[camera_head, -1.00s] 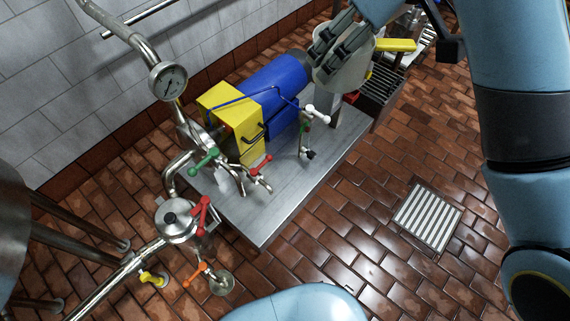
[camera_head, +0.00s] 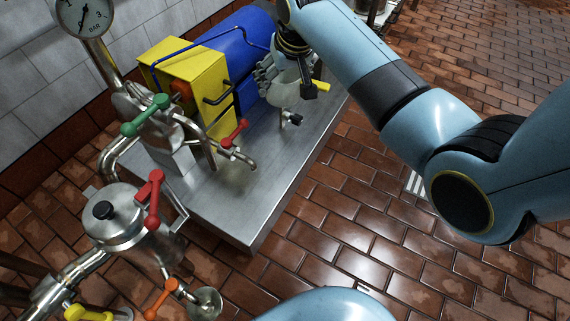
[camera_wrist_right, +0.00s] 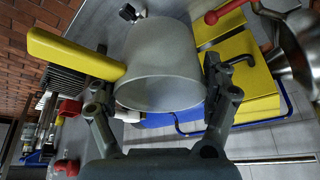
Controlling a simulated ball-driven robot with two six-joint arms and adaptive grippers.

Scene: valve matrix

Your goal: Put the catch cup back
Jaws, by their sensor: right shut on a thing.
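The catch cup (camera_head: 286,94) is a translucent grey cup with a yellow handle (camera_head: 321,86). My right gripper (camera_head: 268,77) is shut on it, in front of the blue motor and above the steel bench. In the right wrist view the cup (camera_wrist_right: 165,65) lies between the two fingers, its wide mouth facing the camera. Its yellow handle (camera_wrist_right: 72,57) sticks out to the left. The cup and my arm hide part of the bench and most of a small valve there; a black-tipped end (camera_head: 295,118) shows just below the cup. My left gripper is not in view.
The steel bench (camera_head: 240,205) carries a yellow box (camera_head: 185,75) and the blue motor (camera_head: 235,40). A red-handled tap (camera_head: 234,133), a green-handled valve (camera_head: 145,115) and a steel pot (camera_head: 115,215) stand left of the cup. The bench's front right is clear.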

